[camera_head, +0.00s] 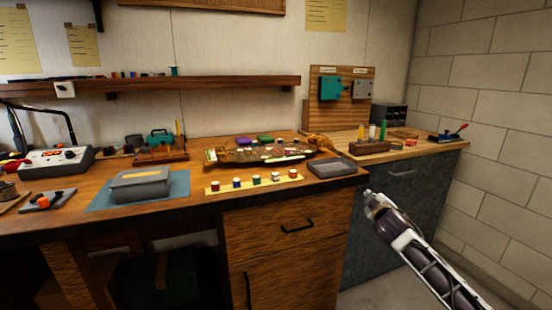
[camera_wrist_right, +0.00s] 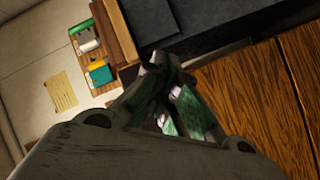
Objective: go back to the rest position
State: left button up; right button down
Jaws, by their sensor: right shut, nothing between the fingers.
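My right gripper (camera_head: 370,197) is in front of the workbench's right part in the head view, with its arm coming in from the lower right. It is away from the bench top and touches nothing that I can see. In the right wrist view the fingers (camera_wrist_right: 155,75) come together, shut and empty. My left gripper is not in view.
Floor at right is clear.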

jog(key=s+a+f+m+g+y, duration=0.1)
jog(key=s+a+f+g+y, duration=0.1)
jog(key=s+a+f, duration=0.35)
jog(key=s+a+f+m+g+y, duration=0.1)
jog(key=s+a+f+g, duration=0.15)
jog(key=s+a, duration=0.55)
jog(key=s+a+f+m+g+y, duration=0.1)
jog(key=s+a+f+y, duration=0.15)
jog(key=s+f, duration=0.45)
pick_arm(q)
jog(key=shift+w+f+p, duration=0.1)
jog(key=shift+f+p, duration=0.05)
jog(key=shift+p, duration=0.4)
pick_arm(e)
jog(key=s+a+f+m+g, duration=0.1)
jog(key=s+f+g, duration=0.2)
jog(key=s+f, duration=0.6)
jog(key=s+a+f+m+g, duration=0.2)
jog(key=s+f, duration=0.7)
jog(key=s, duration=0.7)
jog(key=shift+s+f+g, duration=0.15)
jog(key=shift+f+g, duration=0.05)
jog(key=shift+g, duration=0.35)
